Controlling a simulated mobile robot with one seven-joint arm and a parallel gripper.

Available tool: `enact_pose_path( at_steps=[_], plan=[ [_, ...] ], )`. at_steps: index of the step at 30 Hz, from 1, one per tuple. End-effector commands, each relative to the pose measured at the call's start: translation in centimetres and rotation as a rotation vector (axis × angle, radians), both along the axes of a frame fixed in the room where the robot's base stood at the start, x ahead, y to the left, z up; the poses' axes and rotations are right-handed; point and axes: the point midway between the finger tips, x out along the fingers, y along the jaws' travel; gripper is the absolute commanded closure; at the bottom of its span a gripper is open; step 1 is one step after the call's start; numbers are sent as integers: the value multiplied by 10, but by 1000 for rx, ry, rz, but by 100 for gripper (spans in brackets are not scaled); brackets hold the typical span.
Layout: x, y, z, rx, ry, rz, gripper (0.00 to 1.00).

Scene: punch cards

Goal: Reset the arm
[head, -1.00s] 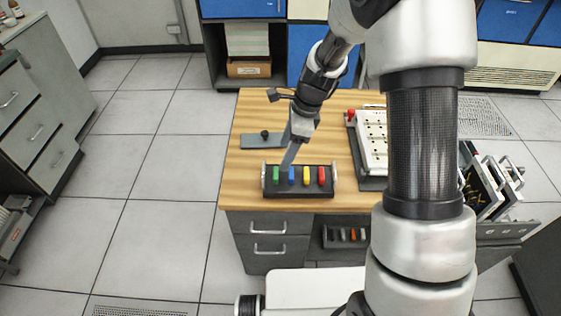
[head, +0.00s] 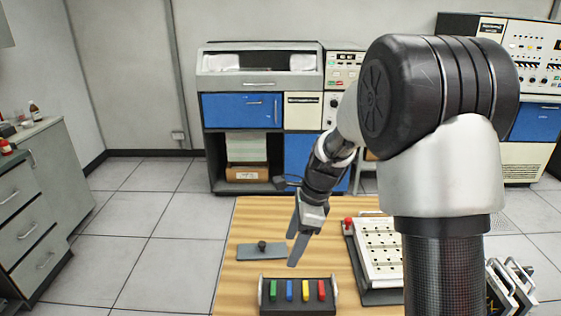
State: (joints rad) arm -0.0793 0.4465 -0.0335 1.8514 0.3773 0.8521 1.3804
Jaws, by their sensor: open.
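My gripper (head: 297,248) is open and empty in the head view. It hangs with its fingers pointing down above the wooden desk (head: 226,282). It appears just behind a small dark rack (head: 298,310) that holds a green, a blue, a yellow and a red block. I see nothing between the fingers. My arm's large upper links cover much of the right half of the view and hide part of the desk.
A grey plate with a black knob (head: 261,249) lies left of my gripper. A white panel device with a red button (head: 376,248) stands to the right. Blue-and-grey cabinets (head: 262,110) are behind the desk. Drawers (head: 30,215) stand far left, with open floor between.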

Motion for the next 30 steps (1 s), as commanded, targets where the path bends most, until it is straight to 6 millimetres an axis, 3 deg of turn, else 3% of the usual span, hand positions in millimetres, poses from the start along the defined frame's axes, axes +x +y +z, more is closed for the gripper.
enact_pose_path(
  at_steps=[5, 9, 15, 22, 30],
  plan=[
    [-24, -13, 62, -37, -129, 208, 38],
    [-65, -31, 124, -118, -281, 496, 38],
    [-134, -57, 184, -286, -458, 916, 38],
    [-201, -81, 213, -501, -565, 1319, 38],
    [-226, -91, 216, -606, -581, 1497, 38]
  ],
)
